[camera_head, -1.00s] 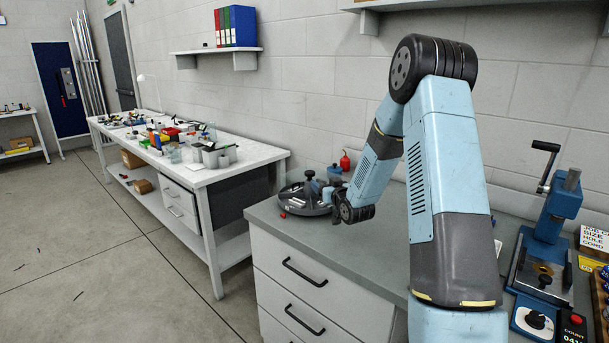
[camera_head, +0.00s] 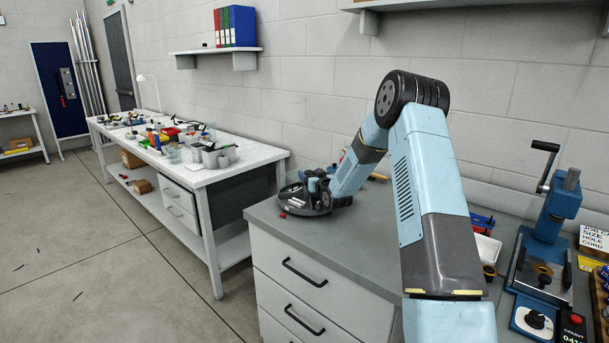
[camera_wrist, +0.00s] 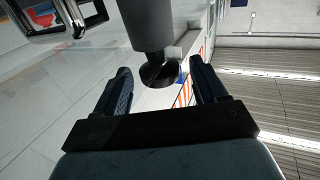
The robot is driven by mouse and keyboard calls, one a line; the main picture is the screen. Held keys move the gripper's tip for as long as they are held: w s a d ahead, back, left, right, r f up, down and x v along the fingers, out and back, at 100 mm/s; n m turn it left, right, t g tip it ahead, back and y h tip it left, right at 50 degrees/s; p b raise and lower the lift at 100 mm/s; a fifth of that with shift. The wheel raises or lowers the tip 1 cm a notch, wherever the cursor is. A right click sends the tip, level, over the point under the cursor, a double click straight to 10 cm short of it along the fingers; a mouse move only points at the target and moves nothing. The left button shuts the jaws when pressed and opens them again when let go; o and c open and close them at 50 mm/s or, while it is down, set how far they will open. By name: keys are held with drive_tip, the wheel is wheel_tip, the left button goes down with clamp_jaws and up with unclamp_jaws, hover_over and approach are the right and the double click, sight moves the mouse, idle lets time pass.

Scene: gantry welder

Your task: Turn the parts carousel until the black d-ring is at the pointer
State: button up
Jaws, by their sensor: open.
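The parts carousel (camera_head: 293,207) is a dark round tray on the grey bench top, near its left end. Small parts lie on it, pale ones among them, too small to name. I cannot pick out the black d-ring. A small red thing (camera_head: 282,216) sits at the carousel's front left edge; I cannot tell whether it is the pointer. My arm reaches down to the carousel's right side, hiding part of it. In the wrist view my gripper (camera_wrist: 160,68) is open, with a dark grey cylinder (camera_wrist: 151,27) between and beyond its fingers, likely a carousel post or knob.
A white tray (camera_head: 487,249) and blue and red items (camera_head: 482,222) lie right of my arm. A blue hand press (camera_head: 550,230) stands farther right. The bench top (camera_head: 320,238) in front of the carousel is clear. A cluttered white workbench (camera_head: 250,154) stands to the left.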

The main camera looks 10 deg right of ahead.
drive_tip(key=shift+w+a, duration=0.25)
drive_tip(key=shift+w, duration=0.8)
drive_tip(key=shift+c, duration=0.4)
clamp_jaws()
